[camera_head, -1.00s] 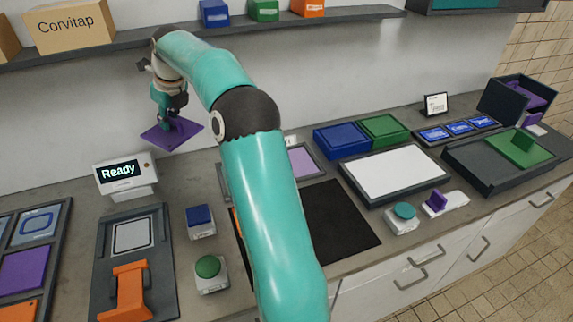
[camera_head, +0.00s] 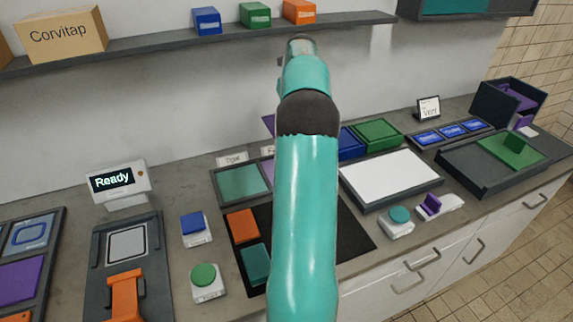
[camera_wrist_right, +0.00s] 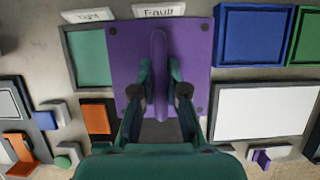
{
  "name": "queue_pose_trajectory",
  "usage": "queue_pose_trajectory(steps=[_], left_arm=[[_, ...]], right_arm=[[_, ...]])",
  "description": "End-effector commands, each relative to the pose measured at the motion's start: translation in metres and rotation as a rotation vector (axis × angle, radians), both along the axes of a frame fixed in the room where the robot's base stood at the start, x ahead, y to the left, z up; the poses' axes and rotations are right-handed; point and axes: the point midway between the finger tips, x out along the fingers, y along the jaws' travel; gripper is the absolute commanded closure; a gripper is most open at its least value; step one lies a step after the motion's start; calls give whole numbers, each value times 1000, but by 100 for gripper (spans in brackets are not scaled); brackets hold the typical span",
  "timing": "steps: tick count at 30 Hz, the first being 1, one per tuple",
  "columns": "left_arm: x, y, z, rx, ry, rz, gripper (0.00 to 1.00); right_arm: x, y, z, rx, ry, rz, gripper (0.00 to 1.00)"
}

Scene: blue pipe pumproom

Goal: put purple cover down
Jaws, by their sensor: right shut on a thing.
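The purple cover (camera_wrist_right: 121,58) is a flat square plate with dark corner dots and a raised bar handle. My right gripper (camera_wrist_right: 160,90) is shut on the handle in the right wrist view. The cover hides most of the tray behind the "Fault" label (camera_wrist_right: 158,11) and part of the teal-floored tray (camera_wrist_right: 88,55) to its left. In the head view only a small corner of the cover (camera_head: 268,123) shows left of my arm, and the gripper is hidden behind the arm. I cannot tell the cover's height above the counter. My left gripper is not in view.
Right of the cover are a blue box (camera_wrist_right: 250,35), a green box (camera_head: 377,134) and a white-floored tray (camera_head: 390,176). A black mat (camera_head: 352,235) with orange and teal blocks lies in front. A display (camera_head: 117,180) reads "Ready". A shelf (camera_head: 150,45) runs above.

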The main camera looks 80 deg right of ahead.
Motion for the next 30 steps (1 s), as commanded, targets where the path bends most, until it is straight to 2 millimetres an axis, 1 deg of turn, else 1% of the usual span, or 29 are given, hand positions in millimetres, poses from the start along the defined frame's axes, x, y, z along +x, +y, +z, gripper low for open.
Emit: queue_pose_trajectory(steps=[1,3,9,12,15,23,27,30], left_arm=[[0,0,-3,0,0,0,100],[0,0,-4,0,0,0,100],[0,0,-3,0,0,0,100],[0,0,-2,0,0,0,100],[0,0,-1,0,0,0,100],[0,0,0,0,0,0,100],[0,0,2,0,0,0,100],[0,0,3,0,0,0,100]], right_arm=[[0,1,-13,4,0,1,100],[0,1,-32,4,0,1,100],[0,1,-83,3,1,1,100],[0,1,-105,3,-1,1,100],[0,1,-121,1,0,1,100],[1,0,-141,1,0,1,100],[1,0,-161,2,-1,2,100],[1,0,-171,0,0,1,100]])
